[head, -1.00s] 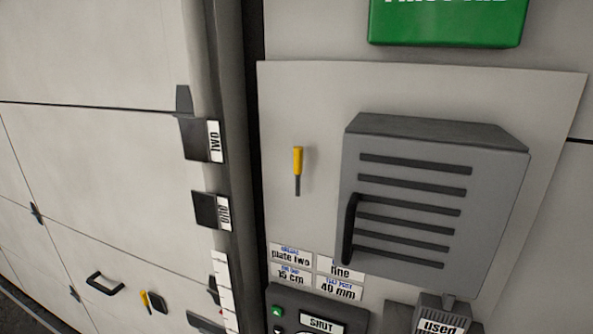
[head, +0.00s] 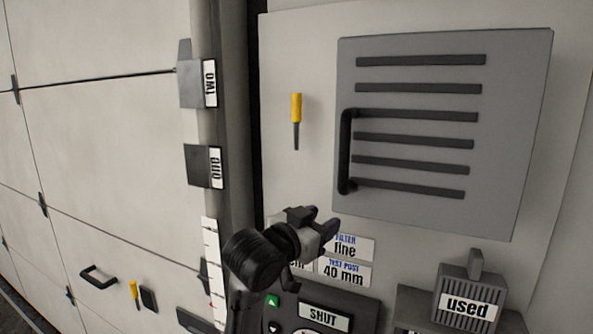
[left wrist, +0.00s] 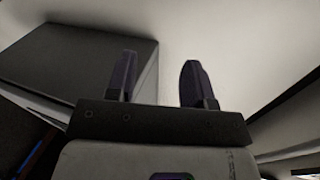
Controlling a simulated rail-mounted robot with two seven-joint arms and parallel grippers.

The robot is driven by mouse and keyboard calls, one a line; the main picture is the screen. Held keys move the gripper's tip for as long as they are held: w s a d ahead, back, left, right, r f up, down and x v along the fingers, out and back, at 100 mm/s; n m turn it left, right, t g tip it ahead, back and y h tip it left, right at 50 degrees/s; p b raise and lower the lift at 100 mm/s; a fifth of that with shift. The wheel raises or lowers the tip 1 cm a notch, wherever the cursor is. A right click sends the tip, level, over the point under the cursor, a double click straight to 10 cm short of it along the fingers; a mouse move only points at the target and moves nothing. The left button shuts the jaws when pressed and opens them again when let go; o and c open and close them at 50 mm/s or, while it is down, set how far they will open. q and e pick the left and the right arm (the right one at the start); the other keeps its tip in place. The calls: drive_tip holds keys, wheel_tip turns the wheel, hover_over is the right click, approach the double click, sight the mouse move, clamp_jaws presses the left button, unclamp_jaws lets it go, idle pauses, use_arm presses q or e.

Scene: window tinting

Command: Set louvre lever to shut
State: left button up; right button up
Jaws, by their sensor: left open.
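A lever with a yellow grip and a dark stem (head: 297,120) is on the pale panel, left of a grey slatted cover (head: 430,208). The yellow end is up and the stem points down. A second small yellow-gripped lever (head: 135,290) is low on the left wall. I cannot tell from any label which one is the louvre lever. My left gripper (head: 322,224) is below and right of the upper lever, apart from it, under the cover. In the left wrist view its two dark fingers (left wrist: 158,78) are spread with nothing between them. My right gripper is out of view.
The cover has a black vertical handle (head: 346,150). Below are a "SHUT" label (head: 325,315), small cards (head: 344,271) partly hidden by my arm, and a "used" box (head: 468,300). A dark post with "two" and "one" tabs (head: 205,166) stands left. The panel around the upper lever is clear.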

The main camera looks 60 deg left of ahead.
use_arm(q)
drive_tip(key=s+a+r+n+t+y, duration=0.1)
drive_tip(key=s+a+r+t, duration=0.2)
drive_tip(key=r, duration=0.5)
drive_tip(key=n+y, duration=0.2)
approach(293, 108)
drive_tip(key=p+x, duration=0.4)
drive_tip(key=x, duration=0.5)
drive_tip(key=shift+w+a+r, duration=0.1)
drive_tip(key=shift+w, duration=0.15)
drive_tip(key=shift+p+x, duration=0.3)
drive_tip(key=shift+x, duration=0.5)
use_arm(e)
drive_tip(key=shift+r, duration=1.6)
use_arm(q)
clamp_jaws()
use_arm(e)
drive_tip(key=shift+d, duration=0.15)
